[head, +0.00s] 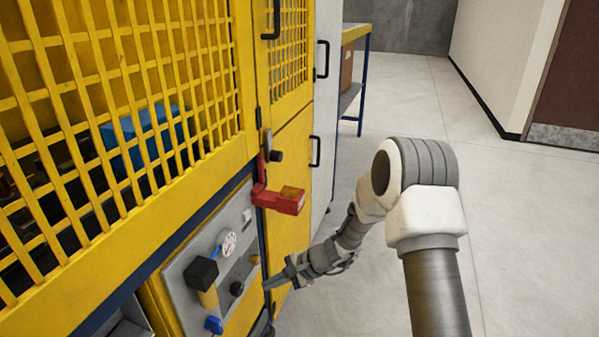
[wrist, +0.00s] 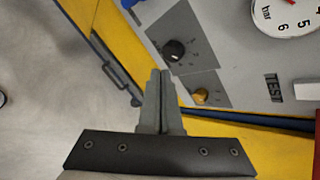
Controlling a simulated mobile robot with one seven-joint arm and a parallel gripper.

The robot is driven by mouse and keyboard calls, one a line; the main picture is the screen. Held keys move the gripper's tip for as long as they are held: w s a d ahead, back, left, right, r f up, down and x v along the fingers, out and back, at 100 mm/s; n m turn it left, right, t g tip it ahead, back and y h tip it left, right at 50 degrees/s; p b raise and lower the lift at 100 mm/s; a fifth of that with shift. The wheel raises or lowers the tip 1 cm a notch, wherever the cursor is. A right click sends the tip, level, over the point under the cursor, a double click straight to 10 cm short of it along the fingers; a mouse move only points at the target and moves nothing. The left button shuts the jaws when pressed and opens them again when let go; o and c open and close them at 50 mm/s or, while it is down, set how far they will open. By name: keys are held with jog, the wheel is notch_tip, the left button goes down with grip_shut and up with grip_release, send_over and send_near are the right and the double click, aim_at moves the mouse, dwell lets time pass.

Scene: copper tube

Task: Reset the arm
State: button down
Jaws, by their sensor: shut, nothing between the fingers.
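My arm (head: 425,215) reaches from the right side of the head view, bends at the elbow and runs down to the left. My gripper (head: 272,283) is at its end, close in front of the lower part of the yellow machine. In the wrist view my gripper (wrist: 160,80) is shut, with its fingers together and nothing between them. The fingertips appear near the grey control panel (wrist: 215,60) and its black knob (wrist: 173,50). I cannot tell whether they touch it.
The yellow mesh cabinet (head: 110,100) fills the left. A red latch (head: 280,200) sticks out above my gripper. Open floor (head: 530,230) lies to the right.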

jog(key=s+d+r+n+h, duration=0.1)
jog(key=s+d+r+n, duration=0.15)
jog(key=r, duration=0.45)
jog(key=s+d+r+n+h, duration=0.1)
jog(key=s+d+r+n, duration=0.2)
jog(key=r, duration=0.4)
jog(key=s+d+r+n+h, duration=0.1)
jog(key=s+d+r+n, duration=0.1)
jog(key=s+r, duration=0.4)
jog(key=s+d+r+n+t+h, duration=0.25)
jog(key=s+d+r, duration=0.25)
jog(key=s+d, duration=0.25)
jog(key=s+d+r+n+t+h, duration=0.1)
jog(key=s+d+r+t+h, duration=0.1)
jog(key=s+d+r+h, duration=0.35)
notch_tip(320, 180, up, 19)
jog(key=s+y+p, duration=0.1)
jog(key=s+p, duration=0.1)
jog(key=p, duration=1.7)
jog(key=shift+s+d+y+p, duration=0.3)
jog(key=shift+d+p, duration=0.05)
jog(key=shift+d, duration=0.05)
jog(key=shift+r+g, duration=0.1)
jog(key=shift+g, duration=0.15)
